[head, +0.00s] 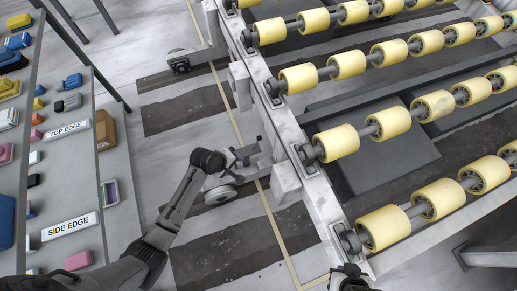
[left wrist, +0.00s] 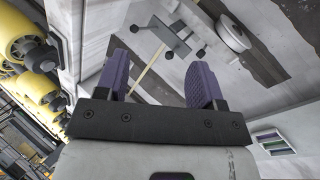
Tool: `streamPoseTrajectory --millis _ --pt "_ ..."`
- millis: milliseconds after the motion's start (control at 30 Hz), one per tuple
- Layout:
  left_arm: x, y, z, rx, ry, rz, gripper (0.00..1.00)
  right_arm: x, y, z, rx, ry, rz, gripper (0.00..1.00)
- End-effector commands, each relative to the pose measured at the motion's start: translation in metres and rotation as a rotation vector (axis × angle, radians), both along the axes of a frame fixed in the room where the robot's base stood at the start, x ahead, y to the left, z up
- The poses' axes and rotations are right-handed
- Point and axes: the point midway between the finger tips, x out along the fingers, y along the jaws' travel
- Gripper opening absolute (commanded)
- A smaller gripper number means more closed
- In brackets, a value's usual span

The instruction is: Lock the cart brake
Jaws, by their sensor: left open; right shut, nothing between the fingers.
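The cart is the long pale frame (head: 300,140) carrying yellow rollers. Under its near side a caster wheel (head: 220,191) stands on the floor, and its round disc also shows in the left wrist view (left wrist: 233,33). A grey brake lever with dark knobs (left wrist: 172,37) is beside the wheel in the left wrist view. My left gripper (left wrist: 160,76) is open and empty, its purple fingers apart, short of the lever. In the head view the left gripper (head: 231,158) is close above the wheel, partly hidden by my wrist. My right gripper (head: 348,272) is shut and empty at the bottom edge.
A grey display board (head: 60,190) with coloured parts and edge labels stands at the left. Another caster (head: 180,66) is farther back under the frame. Open floor with dark strips and a yellow line lies between board and cart.

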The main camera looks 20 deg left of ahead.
Motion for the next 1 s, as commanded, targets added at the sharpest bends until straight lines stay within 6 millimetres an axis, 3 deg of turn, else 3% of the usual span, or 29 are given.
streamPoseTrajectory --millis 33,100,300,500,700,1000 --pt "0.017 0.003 -0.040 -0.041 0.015 0.066 0.62 0.000 0.000 -0.038 0.000 -0.001 0.000 0.00" --pt "0.037 0.006 -0.067 -0.108 0.040 0.166 0.62 0.000 0.000 -0.063 -0.001 -0.001 0.000 0.00" --pt "0.092 0.016 -0.137 -0.301 0.118 0.455 0.62 0.000 0.000 -0.134 -0.001 -0.002 0.000 0.00" --pt "0.141 0.029 -0.192 -0.493 0.199 0.731 0.62 0.000 -0.001 -0.198 -0.001 -0.001 0.001 0.00" --pt "0.175 0.042 -0.227 -0.646 0.266 0.945 0.62 0.000 -0.001 -0.243 -0.001 0.000 0.001 0.00" --pt "0.199 0.051 -0.246 -0.760 0.315 1.100 0.62 0.000 -0.001 -0.271 -0.001 0.000 0.001 0.00"
